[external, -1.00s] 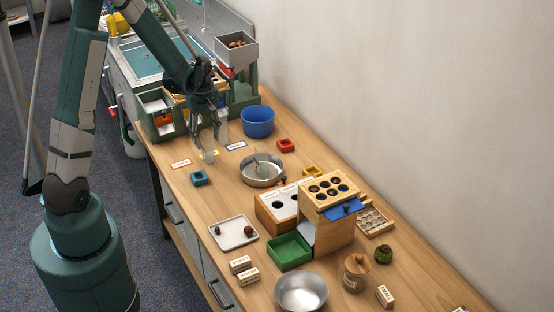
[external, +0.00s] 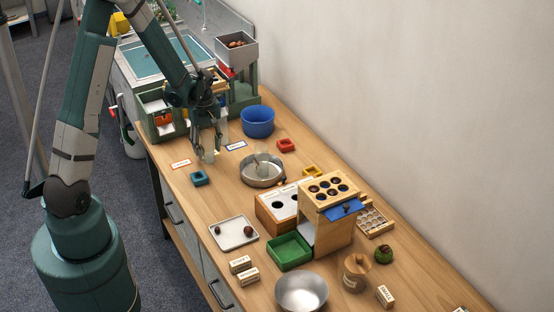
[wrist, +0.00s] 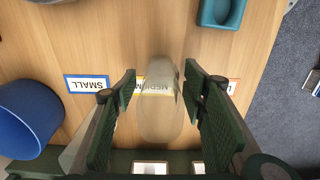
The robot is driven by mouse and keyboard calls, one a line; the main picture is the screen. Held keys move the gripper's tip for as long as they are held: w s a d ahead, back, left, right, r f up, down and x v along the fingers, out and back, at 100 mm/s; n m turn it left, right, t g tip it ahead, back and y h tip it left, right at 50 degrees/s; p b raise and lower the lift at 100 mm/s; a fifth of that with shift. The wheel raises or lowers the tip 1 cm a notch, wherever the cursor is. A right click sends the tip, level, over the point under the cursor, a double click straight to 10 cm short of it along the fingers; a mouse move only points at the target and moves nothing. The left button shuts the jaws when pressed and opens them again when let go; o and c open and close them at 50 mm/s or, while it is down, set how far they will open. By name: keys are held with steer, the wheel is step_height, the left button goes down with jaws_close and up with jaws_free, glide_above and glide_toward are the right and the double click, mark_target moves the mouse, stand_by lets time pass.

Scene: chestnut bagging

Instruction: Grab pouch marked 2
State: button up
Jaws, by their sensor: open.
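A translucent, pale pouch (wrist: 160,118) stands between my gripper's fingers in the wrist view, in front of a yellow-edged MEDIUM card (wrist: 154,84). My gripper (wrist: 160,76) is open, with one finger on each side of the pouch and a gap on both sides. In the external view my gripper (external: 208,152) is low over the table, around the pouch (external: 210,157). I cannot read a number 2 on it. Another translucent pouch (external: 222,130) stands just behind the gripper.
A SMALL card (wrist: 88,84) and blue bowl (wrist: 30,115) lie left in the wrist view; a teal tray (wrist: 221,12) is near the top. In the external view, a steel pan (external: 262,182) and a red-edged card (external: 181,164) are nearby.

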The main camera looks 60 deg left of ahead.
steer(key=shift+c, duration=0.7)
steer(key=c, duration=0.8)
steer(key=shift+r+p, duration=0.8)
steer(key=shift+r, duration=4.2)
